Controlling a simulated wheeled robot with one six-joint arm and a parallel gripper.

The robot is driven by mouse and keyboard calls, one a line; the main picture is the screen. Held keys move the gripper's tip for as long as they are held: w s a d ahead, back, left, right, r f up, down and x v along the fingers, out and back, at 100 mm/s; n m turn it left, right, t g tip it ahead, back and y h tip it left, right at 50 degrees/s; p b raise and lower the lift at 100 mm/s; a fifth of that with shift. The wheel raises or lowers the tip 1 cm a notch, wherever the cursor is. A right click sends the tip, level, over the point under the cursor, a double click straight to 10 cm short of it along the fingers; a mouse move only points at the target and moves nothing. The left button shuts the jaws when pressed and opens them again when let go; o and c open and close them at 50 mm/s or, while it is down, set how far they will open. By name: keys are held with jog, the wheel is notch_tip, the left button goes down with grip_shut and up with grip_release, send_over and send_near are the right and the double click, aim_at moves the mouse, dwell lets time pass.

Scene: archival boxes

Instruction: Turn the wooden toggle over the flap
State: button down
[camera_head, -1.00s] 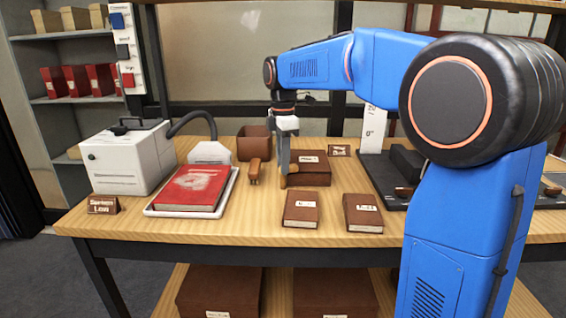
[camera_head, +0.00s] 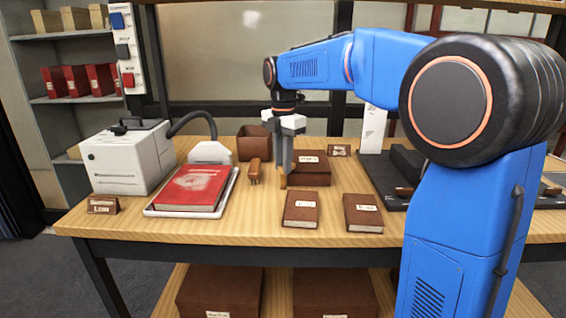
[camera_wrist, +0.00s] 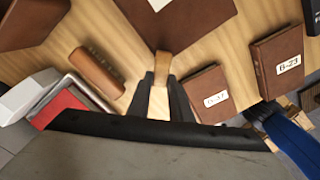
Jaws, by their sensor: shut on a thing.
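The wooden toggle (camera_wrist: 165,66) is a small tan piece at the corner of the brown flap box (camera_wrist: 188,20) in the wrist view. In the head view the toggle (camera_head: 283,182) shows at the left front of that box (camera_head: 312,173), which carries a white label. My gripper (camera_head: 286,170) points straight down beside the box's left front. In the wrist view my gripper (camera_wrist: 164,82) has its dark fingers on either side of the toggle, shut on it. The fingers partly hide the toggle and box edge in the head view.
Two labelled brown books (camera_head: 301,209) (camera_head: 363,213) lie in front. A brown brush-like object (camera_head: 255,171) lies left, beside a red book (camera_head: 190,188) on a white tray (camera_head: 228,192). An open brown box (camera_head: 252,143) stands behind. Bare table lies between the tray and front books.

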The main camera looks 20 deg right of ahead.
jog(key=c, duration=1.6)
grip_release()
notch_tip(320, 180, up, 17)
jog(key=shift+r, duration=0.2)
